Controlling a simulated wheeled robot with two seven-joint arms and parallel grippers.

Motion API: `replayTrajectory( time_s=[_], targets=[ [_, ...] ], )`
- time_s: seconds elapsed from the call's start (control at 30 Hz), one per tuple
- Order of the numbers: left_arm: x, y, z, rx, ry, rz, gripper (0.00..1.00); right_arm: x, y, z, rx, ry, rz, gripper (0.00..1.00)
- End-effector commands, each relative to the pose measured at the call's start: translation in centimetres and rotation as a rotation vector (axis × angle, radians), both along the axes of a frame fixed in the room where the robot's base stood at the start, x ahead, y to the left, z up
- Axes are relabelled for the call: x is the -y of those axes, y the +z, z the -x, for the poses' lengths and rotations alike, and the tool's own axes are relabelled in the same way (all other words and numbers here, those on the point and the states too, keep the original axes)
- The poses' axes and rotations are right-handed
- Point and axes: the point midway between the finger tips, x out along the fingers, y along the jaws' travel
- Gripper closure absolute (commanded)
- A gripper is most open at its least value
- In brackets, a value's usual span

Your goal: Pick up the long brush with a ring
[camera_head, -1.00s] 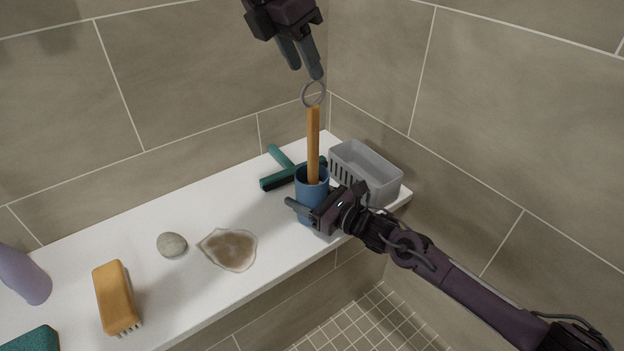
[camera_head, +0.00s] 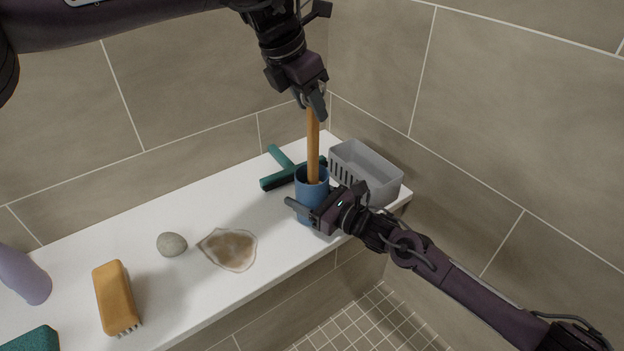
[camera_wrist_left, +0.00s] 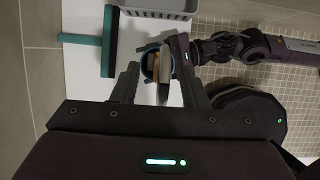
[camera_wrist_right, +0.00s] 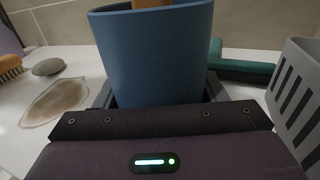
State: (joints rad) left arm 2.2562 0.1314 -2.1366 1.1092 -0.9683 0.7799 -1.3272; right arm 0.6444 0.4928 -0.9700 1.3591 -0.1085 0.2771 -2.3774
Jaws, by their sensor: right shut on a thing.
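The long brush (camera_head: 313,150) stands upright in a blue cup (camera_head: 311,181) on the white shelf, its wooden handle pointing up. Its metal ring at the top is mostly hidden by my left gripper (camera_head: 316,106). That gripper points down with its fingers around the top of the handle. In the left wrist view its two fingers (camera_wrist_left: 160,92) are apart, with the brush and cup between and below them. My right gripper (camera_head: 302,212) is shut on the blue cup, which fills the right wrist view (camera_wrist_right: 155,55) between the fingers.
A teal squeegee (camera_head: 285,171) lies behind the cup and a grey basket (camera_head: 366,172) stands right of it. Tiled walls enclose the shelf.

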Motion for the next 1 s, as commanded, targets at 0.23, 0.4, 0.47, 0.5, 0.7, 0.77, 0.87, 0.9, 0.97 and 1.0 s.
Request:
replayTrajectory(
  time_s=[0.23,0.4,0.47,0.5,0.7,0.77,0.87,0.9,0.97,1.0],
  targets=[
    [0.47,-1.23,-0.27,0.001,0.0,0.001,0.6,0.01,-0.01,-0.01,0.0,0.0,0.0,0.6],
    [0.46,-1.22,-0.26,0.0,0.0,0.0,0.72,0.01,-0.02,-0.01,0.0,0.0,0.0,0.6],
    [0.46,-1.23,-0.25,-0.001,0.0,0.001,0.8,0.01,-0.02,-0.01,0.0,0.0,0.0,0.6],
    [0.45,-1.22,-0.25,-0.001,0.0,0.001,0.85,0.01,-0.02,-0.01,0.0,0.0,0.0,0.6],
    [0.45,-1.21,-0.25,-0.001,0.0,0.001,1.0,0.01,-0.02,0.0,-0.001,0.0,0.001,0.6],
    [0.46,-1.21,-0.24,-0.001,0.0,0.001,1.0,0.01,-0.02,0.0,-0.001,0.0,0.001,0.6],
    [0.46,-1.16,-0.25,0.001,0.0,0.001,1.0,0.01,-0.02,0.0,-0.001,0.0,0.001,0.6],
    [0.46,-1.16,-0.25,0.001,0.0,0.001,1.0,0.01,-0.02,0.0,-0.001,0.0,0.001,0.6],
    [0.46,-1.16,-0.25,0.001,0.0,0.001,1.0,0.01,-0.02,0.0,-0.001,0.0,0.001,0.6],
    [0.45,-1.1,-0.26,0.001,-0.001,0.001,1.0,0.01,-0.02,0.0,-0.001,0.0,0.001,0.6]
  ],
)
